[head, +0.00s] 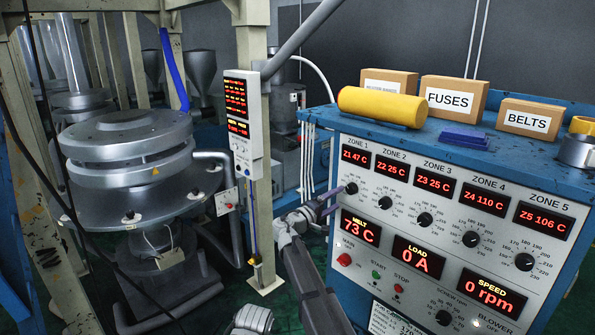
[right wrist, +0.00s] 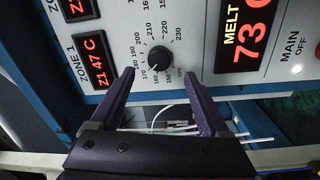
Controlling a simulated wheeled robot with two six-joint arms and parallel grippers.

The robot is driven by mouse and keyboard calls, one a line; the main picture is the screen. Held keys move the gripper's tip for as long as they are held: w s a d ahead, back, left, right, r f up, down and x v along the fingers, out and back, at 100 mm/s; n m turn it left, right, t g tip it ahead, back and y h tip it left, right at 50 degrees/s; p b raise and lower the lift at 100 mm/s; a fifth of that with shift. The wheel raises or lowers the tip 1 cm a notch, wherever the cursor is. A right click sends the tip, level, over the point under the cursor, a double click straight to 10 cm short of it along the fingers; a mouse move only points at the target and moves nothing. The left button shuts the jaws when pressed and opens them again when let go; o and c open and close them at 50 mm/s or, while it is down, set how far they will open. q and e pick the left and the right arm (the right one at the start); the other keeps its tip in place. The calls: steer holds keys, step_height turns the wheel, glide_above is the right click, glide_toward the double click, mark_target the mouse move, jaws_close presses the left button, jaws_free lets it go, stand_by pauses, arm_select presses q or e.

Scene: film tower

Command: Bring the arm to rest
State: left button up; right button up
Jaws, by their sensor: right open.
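My right gripper (head: 328,203) is at the left edge of the control panel, in front of the zone 1 knob (head: 350,188). In the right wrist view the gripper (right wrist: 159,76) is open and empty. The same knob (right wrist: 159,60) lies between and just beyond the fingertips, with a gap on each side. My right arm (head: 305,280) reaches up to it from the bottom of the head view. My left gripper does not show.
The blue cabinet's panel (head: 400,180) carries several knobs and red displays; speed reads 0 rpm. On top are a yellow roll (head: 382,107), a FUSES box (head: 452,96) and a BELTS box (head: 531,119). A post (head: 259,200) and the metal tower (head: 130,160) stand left.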

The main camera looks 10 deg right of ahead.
mark_target(350, 191)
steer(key=x, duration=0.7)
steer(key=shift+w+d, duration=0.1)
steer(key=shift+w, duration=0.05)
